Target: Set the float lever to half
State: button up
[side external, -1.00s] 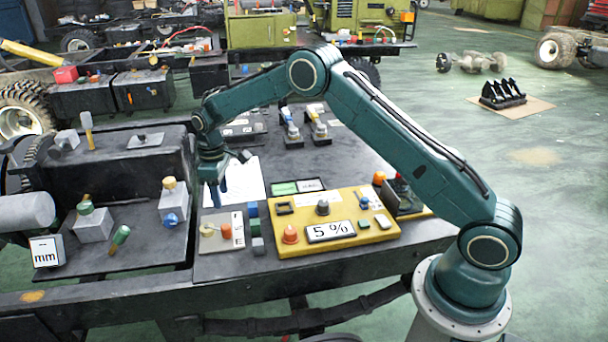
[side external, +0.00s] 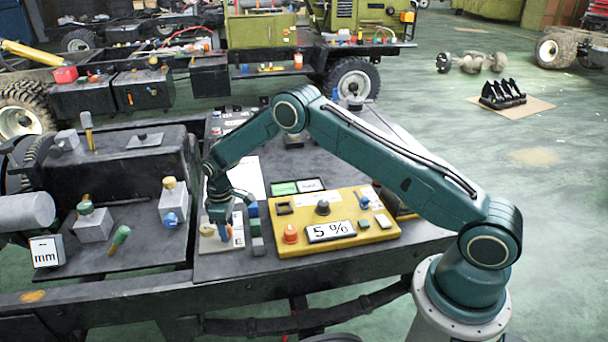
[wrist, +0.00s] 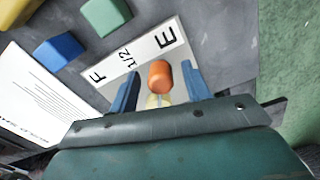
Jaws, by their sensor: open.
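The float lever's orange knob (wrist: 160,77) stands between my two blue fingers in the wrist view, with a visible gap on each side. Its pale stem runs down toward the palm and is partly hidden by my gripper (wrist: 161,73). The light gauge plate (wrist: 182,50) bears the marks F, 1/2 and E; the lever appears to point toward the E side. In the side view, my gripper (side external: 224,231) is low over the plate (side external: 206,243) and hides most of the knob. The jaws are open.
A green block (wrist: 105,16) and a blue block (wrist: 58,50) lie beside the plate. A yellow panel (side external: 375,236) with several knobs and a display (side external: 330,231) reading 5 % stands to the right. A white sheet (wrist: 35,115) lies near the gripper.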

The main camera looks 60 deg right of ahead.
jog(key=shift+f, duration=0.3)
jog(key=shift+c, duration=0.5)
grip_shut()
jog(key=shift+d, duration=0.1)
jog(key=shift+w+d+n, duration=0.3)
jog(key=shift+d+n, duration=0.25)
jog(key=shift+n, duration=0.5)
jog(key=shift+w+d+n, duration=0.25)
jog(key=shift+d+n, duration=0.25)
jog(key=shift+n, duration=0.55)
jog(key=shift+w+d+n, duration=0.4)
jog(key=shift+n, duration=0.5)
